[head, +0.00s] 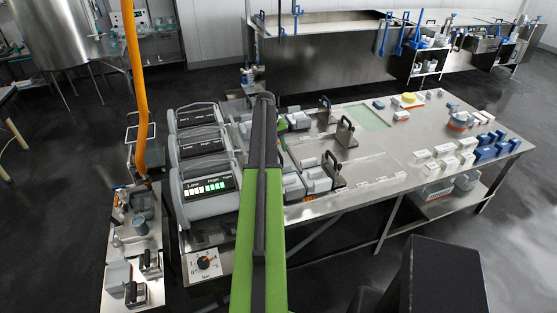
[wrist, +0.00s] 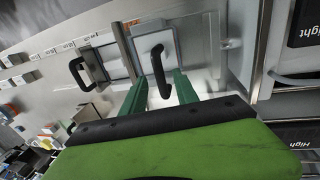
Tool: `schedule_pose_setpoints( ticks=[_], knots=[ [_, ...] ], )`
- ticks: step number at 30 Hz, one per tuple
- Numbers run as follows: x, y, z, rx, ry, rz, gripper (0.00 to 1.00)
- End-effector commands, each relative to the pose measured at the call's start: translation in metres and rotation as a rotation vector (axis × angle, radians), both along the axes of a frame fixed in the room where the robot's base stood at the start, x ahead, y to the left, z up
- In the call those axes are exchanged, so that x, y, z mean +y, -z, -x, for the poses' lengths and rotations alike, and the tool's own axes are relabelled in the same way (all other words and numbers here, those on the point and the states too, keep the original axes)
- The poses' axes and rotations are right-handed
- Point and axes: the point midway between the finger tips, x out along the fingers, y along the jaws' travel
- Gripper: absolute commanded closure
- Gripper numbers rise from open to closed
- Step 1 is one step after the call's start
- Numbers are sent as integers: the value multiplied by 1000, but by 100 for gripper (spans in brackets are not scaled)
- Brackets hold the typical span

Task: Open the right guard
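In the wrist view my gripper (wrist: 160,77) has its two green fingers apart. A black bar handle (wrist: 158,72) on a grey plate shows between and just beyond the fingertips, with a gap on both sides. A second black handle (wrist: 85,73) stands on a panel to the left. In the head view, black handles stand on the table at the back (head: 324,112), the middle (head: 345,131) and the front (head: 333,167). I cannot tell for sure which belongs to the right guard. My green and black arm hides most of my gripper and the handle near it.
Several grey display units (head: 205,184) reading Low and High stand left of my arm. White and blue blocks (head: 483,152) sit on the right of the steel table (head: 300,214). An orange hose (head: 137,90) hangs at the left.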

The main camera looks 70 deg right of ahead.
Motion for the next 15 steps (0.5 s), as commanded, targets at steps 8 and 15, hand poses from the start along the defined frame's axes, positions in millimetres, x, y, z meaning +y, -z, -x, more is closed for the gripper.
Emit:
schedule_pose_setpoints(
  ticks=[8,15],
  knots=[
    [-1,11,2,0,-1,0,64],
    [-1,11,1,0,-1,0,85]
  ],
)
